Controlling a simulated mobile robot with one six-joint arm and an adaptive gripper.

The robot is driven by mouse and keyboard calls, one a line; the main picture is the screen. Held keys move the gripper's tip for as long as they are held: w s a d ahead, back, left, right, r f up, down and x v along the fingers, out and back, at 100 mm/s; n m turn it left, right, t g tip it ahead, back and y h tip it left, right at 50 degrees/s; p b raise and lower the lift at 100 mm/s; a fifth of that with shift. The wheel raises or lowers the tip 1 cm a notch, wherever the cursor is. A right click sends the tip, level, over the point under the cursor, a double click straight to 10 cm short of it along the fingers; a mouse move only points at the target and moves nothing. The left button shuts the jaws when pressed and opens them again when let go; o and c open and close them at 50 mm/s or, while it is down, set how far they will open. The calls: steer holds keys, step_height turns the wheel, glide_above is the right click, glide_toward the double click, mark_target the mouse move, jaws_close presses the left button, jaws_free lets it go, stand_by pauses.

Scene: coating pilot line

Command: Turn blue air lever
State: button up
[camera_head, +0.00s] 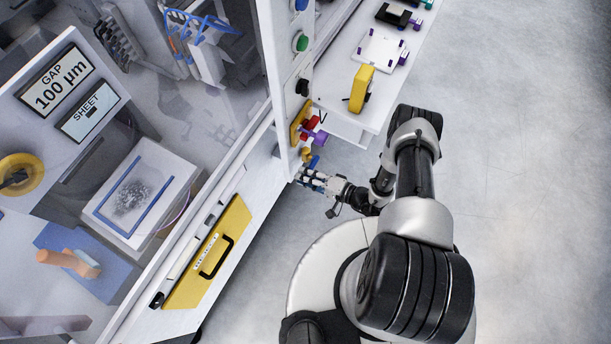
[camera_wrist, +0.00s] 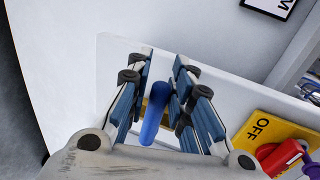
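The blue air lever (camera_wrist: 154,113) is a rounded blue handle in the middle of the wrist view. It lies between the two fingers of my gripper (camera_wrist: 164,68), which has blue pads. The fingers stand apart, with a gap beside the lever, so my gripper looks open around it. I cannot tell whether one finger touches it. In the head view, a small blue end of the lever (camera_head: 314,161) shows just above my gripper (camera_head: 307,176), at the corner post of the cabinet. The lever's mount is mostly hidden.
A yellow OFF plate (camera_wrist: 270,135) with a red handle (camera_wrist: 281,157) and a purple part sits close at right in the wrist view. In the head view, a white shelf (camera_head: 340,122) with a yellow block (camera_head: 361,88) juts out above. A yellow drawer front (camera_head: 208,252) is lower left.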

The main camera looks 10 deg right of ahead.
steer(key=shift+o, duration=1.4)
steer(key=shift+r, duration=0.1)
steer(key=v, duration=1.2)
